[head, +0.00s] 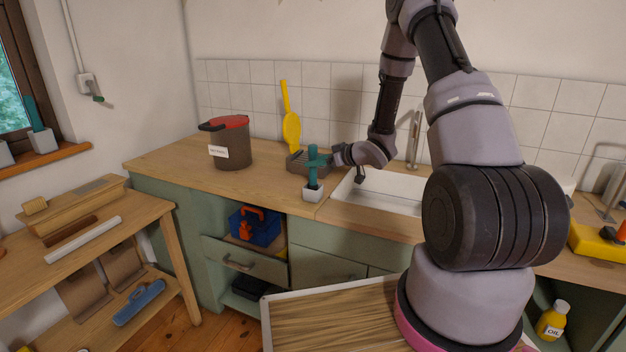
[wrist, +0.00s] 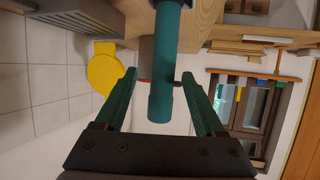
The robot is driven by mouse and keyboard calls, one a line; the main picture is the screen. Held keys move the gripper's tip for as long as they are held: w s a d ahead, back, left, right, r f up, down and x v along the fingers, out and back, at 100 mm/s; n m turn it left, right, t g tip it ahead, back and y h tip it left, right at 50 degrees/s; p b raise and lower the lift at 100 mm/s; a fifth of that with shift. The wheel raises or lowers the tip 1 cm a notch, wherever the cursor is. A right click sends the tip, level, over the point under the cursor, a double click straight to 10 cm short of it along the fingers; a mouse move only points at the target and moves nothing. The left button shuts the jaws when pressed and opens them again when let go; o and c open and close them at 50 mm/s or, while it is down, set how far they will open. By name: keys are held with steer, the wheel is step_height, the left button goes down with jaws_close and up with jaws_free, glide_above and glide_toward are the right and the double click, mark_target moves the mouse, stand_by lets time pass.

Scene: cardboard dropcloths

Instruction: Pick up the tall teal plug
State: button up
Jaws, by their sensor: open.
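The tall teal plug (head: 312,178) stands upright in a small white pot (head: 313,193) on the wooden counter, left of the sink. In the wrist view the plug (wrist: 163,60) is a plain teal cylinder, its free end pointing toward the bottom of the picture. My gripper (head: 320,160) is at the plug's upper part, reaching in from the right. In the wrist view my gripper (wrist: 158,80) is open, with its teal fingers on either side of the plug and a visible gap on each side. The pot's contents are hidden.
A dark ribbed rack (head: 305,162) lies close behind the plug. A brown bin with a red lid (head: 230,140) stands to the left and a yellow scoop (head: 291,128) leans on the tiles. The white sink (head: 378,194) is to the right. An open drawer (head: 245,262) juts out below.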

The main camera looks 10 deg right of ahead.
steer(key=x, duration=0.5)
steer(key=shift+a+r, duration=0.25)
steer(key=shift+r, duration=0.1)
jaws_close()
stand_by(1.0)
